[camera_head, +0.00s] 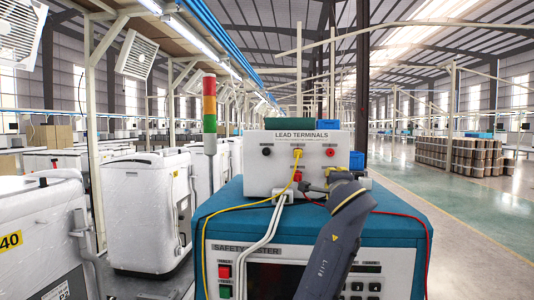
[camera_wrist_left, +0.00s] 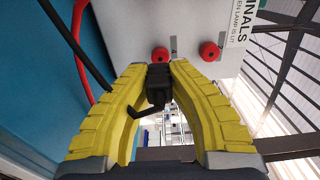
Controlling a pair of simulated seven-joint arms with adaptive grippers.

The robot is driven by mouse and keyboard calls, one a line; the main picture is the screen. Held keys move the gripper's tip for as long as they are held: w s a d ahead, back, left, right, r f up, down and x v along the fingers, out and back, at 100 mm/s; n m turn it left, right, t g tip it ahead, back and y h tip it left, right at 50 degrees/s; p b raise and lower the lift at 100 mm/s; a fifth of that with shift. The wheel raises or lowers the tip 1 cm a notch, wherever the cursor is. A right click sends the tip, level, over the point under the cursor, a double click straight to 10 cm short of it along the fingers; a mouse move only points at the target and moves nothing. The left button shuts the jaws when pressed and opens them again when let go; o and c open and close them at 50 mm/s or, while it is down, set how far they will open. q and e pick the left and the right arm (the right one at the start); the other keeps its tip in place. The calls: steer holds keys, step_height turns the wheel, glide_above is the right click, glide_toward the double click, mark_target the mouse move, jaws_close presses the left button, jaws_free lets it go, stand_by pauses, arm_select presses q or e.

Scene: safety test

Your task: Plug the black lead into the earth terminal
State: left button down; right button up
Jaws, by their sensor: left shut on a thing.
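The white lead terminals box (camera_head: 256,178) stands on the blue tester. Its front has a black socket (camera_head: 266,152), a yellow plug (camera_head: 298,153) with a yellow lead, and a red socket (camera_head: 330,152). A red part (camera_head: 297,176) sits lower down. My left gripper (camera_head: 316,187) is in front of the box's lower right. In the left wrist view its yellow fingers (camera_wrist_left: 160,78) are shut on the black lead's plug (camera_wrist_left: 158,92), apart from two red round terminals (camera_wrist_left: 160,54) beyond. The small terminal labels are unreadable, so I cannot tell which is earth. My right gripper is out of view.
The blue safety tester (camera_head: 390,201) has red and green buttons and a dark screen at its front. Yellow, white and red (camera_head: 428,232) cables hang over it. A red-yellow-green signal tower (camera_head: 209,112) stands left. White appliances (camera_head: 145,210) line the left side.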

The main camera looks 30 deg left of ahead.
arm_select(q)
steer(key=shift+s+d, duration=0.25)
steer(key=shift+s, duration=0.4)
steer(key=shift+s+d, duration=0.1)
steer(key=shift+s, duration=0.1)
